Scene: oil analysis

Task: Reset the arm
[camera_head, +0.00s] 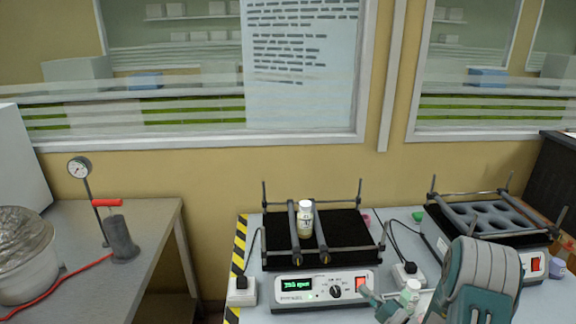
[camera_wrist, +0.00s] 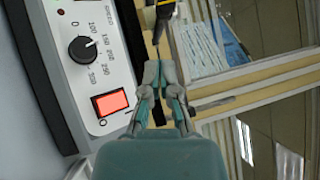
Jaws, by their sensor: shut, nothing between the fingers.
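My arm shows at the lower right of the head view, in front of the shakers. My gripper (camera_head: 372,295) is close to the lit orange switch (camera_head: 361,284) of the middle shaker (camera_head: 325,284); whether it touches cannot be told. In the wrist view my gripper (camera_wrist: 161,76) has its fingertips together with nothing between them. There the shaker's panel, with its knob (camera_wrist: 82,48) and lit switch (camera_wrist: 110,103), lies to the left of the fingers. A capped bottle (camera_head: 305,218) stands between two bars on the shaker's black platform.
A second shaker (camera_head: 485,225) with round openings stands at the right, behind my arm. Small plugs or adapters (camera_head: 243,290) and cables lie on the table. A gauge with a red-handled pump (camera_head: 118,235) and a foil-covered vessel (camera_head: 28,255) are on the left bench.

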